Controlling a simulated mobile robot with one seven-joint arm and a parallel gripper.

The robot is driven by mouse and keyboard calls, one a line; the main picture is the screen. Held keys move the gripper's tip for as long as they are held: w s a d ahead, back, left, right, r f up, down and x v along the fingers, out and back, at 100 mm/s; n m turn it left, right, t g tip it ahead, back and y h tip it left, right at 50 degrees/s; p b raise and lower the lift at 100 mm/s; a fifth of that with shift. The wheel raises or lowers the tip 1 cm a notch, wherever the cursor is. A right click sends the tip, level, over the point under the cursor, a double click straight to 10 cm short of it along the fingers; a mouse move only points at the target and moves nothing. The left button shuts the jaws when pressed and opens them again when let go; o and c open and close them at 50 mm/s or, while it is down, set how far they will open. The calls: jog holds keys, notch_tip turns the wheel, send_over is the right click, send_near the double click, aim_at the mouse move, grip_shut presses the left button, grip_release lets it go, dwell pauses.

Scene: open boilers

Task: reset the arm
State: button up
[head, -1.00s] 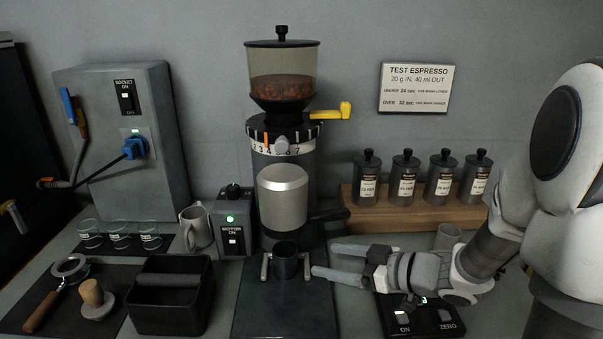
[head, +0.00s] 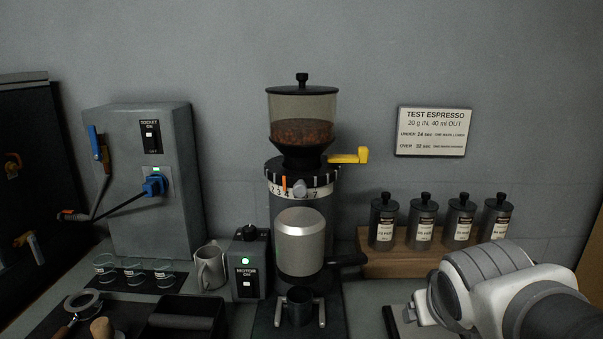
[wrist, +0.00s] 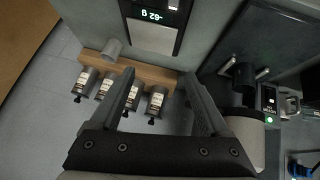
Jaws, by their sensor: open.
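My gripper (wrist: 160,95) shows in the wrist view with its two fingers apart and nothing between them. It hangs above the counter, pointing down, with the row of dark canisters and their wooden rack beyond and below the fingers. In the head view only my arm shows at the lower right; the gripper itself is out of that view.
The grinder (head: 302,215) stands mid-counter with a dark cup (head: 299,305) in its fork. Canisters (head: 422,220) stand on a wooden rack (head: 385,264) at right. Left are a mug (head: 210,268), glasses (head: 133,270) and a knock box (head: 188,317).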

jog(key=s+a+g+y, duration=0.25)
jog(key=s+a, duration=0.35)
jog(key=s, duration=0.3)
notch_tip(320, 180, up, 17)
jog(key=p, duration=1.7)
jog(key=shift+w+d+f, duration=0.15)
jog(key=shift+w+d, duration=0.05)
jog(key=shift+d, duration=0.05)
jog(key=shift+t, duration=0.25)
